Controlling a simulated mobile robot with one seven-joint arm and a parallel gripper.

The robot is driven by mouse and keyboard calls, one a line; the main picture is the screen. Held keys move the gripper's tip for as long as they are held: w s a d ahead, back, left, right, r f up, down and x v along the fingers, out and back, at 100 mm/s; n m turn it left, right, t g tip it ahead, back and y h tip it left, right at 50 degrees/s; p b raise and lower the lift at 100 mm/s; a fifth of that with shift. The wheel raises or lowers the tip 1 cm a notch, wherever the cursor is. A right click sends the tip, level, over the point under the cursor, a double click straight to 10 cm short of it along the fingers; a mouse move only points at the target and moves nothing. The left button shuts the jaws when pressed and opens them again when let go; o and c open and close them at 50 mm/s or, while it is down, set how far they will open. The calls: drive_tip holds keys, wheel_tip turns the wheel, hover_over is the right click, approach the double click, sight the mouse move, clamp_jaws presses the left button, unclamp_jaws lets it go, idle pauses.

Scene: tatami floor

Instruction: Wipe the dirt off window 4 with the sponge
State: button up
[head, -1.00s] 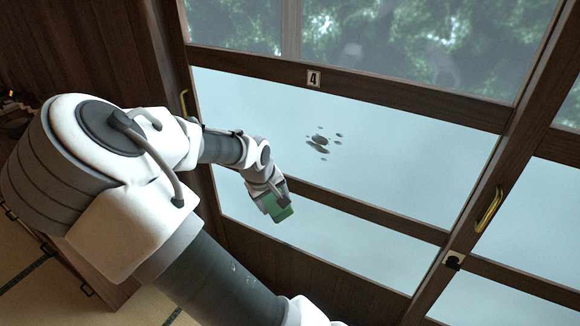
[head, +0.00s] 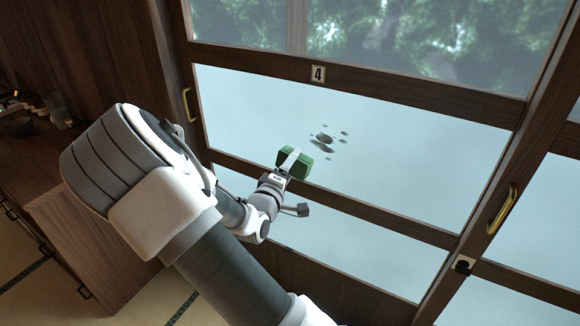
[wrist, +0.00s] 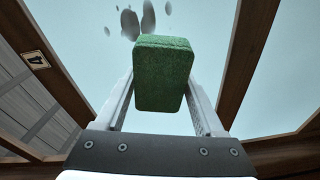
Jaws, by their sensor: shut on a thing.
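Window 4 (head: 420,140) is a frosted pane in a dark wooden frame, with its number plate (head: 318,74) on the rail above. A cluster of dark grey dirt spots (head: 323,139) is on the pane, left of its middle. My gripper (head: 289,163) is shut on a green sponge (head: 294,161), just below and left of the dirt. In the wrist view the sponge (wrist: 163,75) sits between both fingers, and the dirt (wrist: 138,22) shows beyond it, partly hidden behind its top edge. I cannot tell whether the sponge touches the glass.
A brass handle (head: 503,209) is on the right stile and another (head: 188,105) on the left. A black latch (head: 463,265) is at lower right. A wooden cabinet (head: 85,235) stands at left, with small items on a dark surface behind it.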

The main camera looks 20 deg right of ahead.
sight(308, 142)
drive_tip(key=shift+a+r, duration=0.15)
drive_tip(key=shift+r, duration=0.25)
drive_tip(key=shift+w+t, duration=0.1)
drive_tip(key=shift+t, duration=0.3)
drive_tip(key=shift+s+d+x, duration=0.1)
drive_tip(key=shift+d+x, duration=0.05)
drive_tip(key=shift+x, duration=0.8)
drive_tip(key=shift+s+d+x, duration=0.1)
drive_tip(key=shift+s+x, duration=0.05)
drive_tip(key=shift+x, duration=0.75)
drive_tip(key=shift+s+d+x, duration=0.1)
drive_tip(key=shift+d+x, duration=0.05)
drive_tip(key=shift+x, duration=0.8)
drive_tip(key=shift+b+x, duration=0.6)
drive_tip(key=shift+x, duration=0.35)
drive_tip(key=shift+s+d, duration=0.15)
drive_tip(key=shift+d, duration=0.05)
